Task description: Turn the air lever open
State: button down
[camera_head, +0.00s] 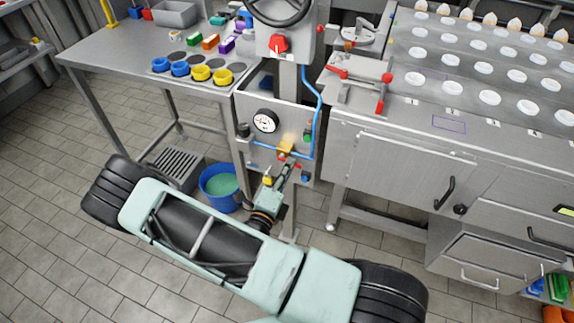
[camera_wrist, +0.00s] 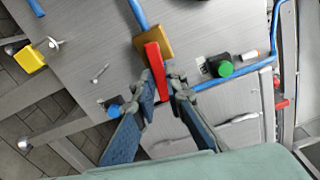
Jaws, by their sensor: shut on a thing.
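The air lever (camera_wrist: 155,60) is a red bar on a brass-coloured valve body (camera_wrist: 139,44). In the wrist view it points down the picture from the valve, and its lower end lies between my fingers. My gripper (camera_wrist: 163,78) is shut on the lever, with a blue-padded finger on each side. In the head view my gripper (camera_head: 285,168) is at the front of the grey panel (camera_head: 250,103), just below the valve (camera_head: 286,145). The fingers and their closeness hide much of the lever there.
Blue air pipe (camera_head: 319,90) runs along the panel. A green knob (camera_wrist: 226,69) sits right of the lever, and a gauge (camera_head: 265,121) is up left. A yellow fitting (camera_wrist: 30,60) is left. A blue bucket (camera_head: 220,187) stands on the floor below. Steel cabinets (camera_head: 395,165) stand to the right.

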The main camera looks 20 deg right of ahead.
jog(key=shift+r+n+p, duration=0.2)
jog(key=shift+n+p, duration=0.2)
jog(key=shift+n, duration=0.4)
jog(key=c, duration=2)
grip_release()
jog(key=shift+o, duration=0.2)
jog(key=v, duration=1.2)
jog(key=shift+r, duration=0.15)
